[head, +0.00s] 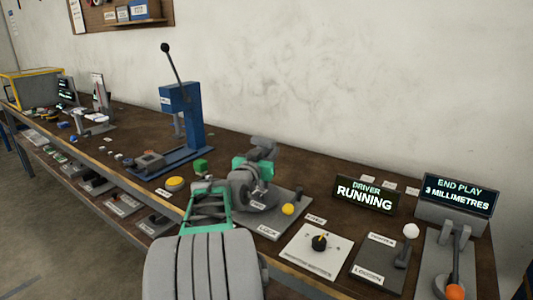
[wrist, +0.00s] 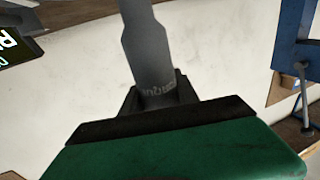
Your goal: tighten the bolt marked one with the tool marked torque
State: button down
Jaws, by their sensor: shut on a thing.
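My jaws and the tool cannot be made out clearly there. No bolt marked one can be picked out in either view.
The driver display (head: 365,194) reads RUNNING. An end play display (head: 458,193) reads 3 MILLIMETRES. A plate with a dial (head: 318,246) and a lever plate (head: 388,262) lie in front. A blue press (head: 181,113) stands left of my arm. The wall is behind the bench.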

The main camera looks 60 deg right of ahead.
jog(key=shift+f, duration=0.15)
notch_tip(320, 180, up, 7)
jog(key=p, duration=0.2)
jog(key=shift+r+p, duration=0.2)
jog(key=shift+p, duration=0.15)
dwell(1.4)
